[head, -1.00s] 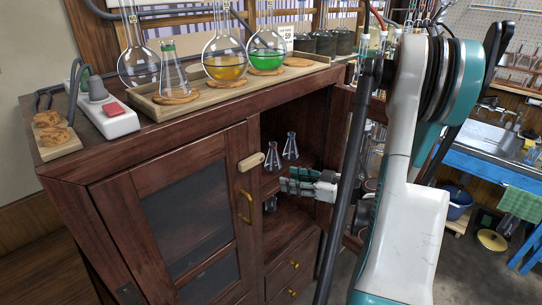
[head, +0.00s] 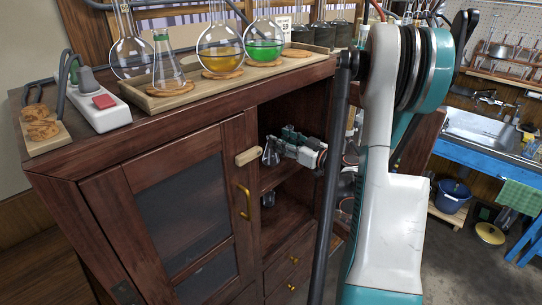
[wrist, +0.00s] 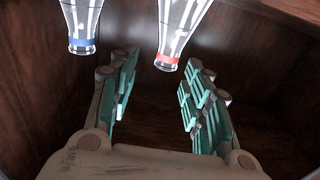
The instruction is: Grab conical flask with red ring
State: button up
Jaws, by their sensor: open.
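The conical flask with a red ring (wrist: 174,38) is clear glass and shows at the top middle of the wrist view, with its ringed neck end toward my gripper. My gripper (head: 290,135) is open and empty inside the cabinet at the upper shelf. In the wrist view, the red-ringed neck lies between the two teal fingertips and slightly beyond them, with no clear contact. A flask with a blue ring (wrist: 82,28) stands to its left, outside the fingers. In the head view, one small flask (head: 271,153) shows beside my gripper; its ring colour cannot be told.
The cabinet's left door (head: 190,205) is shut and the right compartment is open. Another small flask (head: 268,199) stands on the lower shelf. A wooden tray (head: 155,103) on top holds larger flasks. Dark shelf walls surround my gripper closely.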

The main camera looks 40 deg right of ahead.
jog(key=w, duration=0.1)
jog(key=w+a+b, duration=0.1)
jog(key=w, duration=0.1)
jog(key=shift+w+a+f, duration=0.1)
jog(key=shift+w+a, duration=0.05)
jog(key=shift+w, duration=0.15)
jog(key=shift+w+b, duration=0.3)
jog(key=shift+w, duration=0.2)
grip_shut()
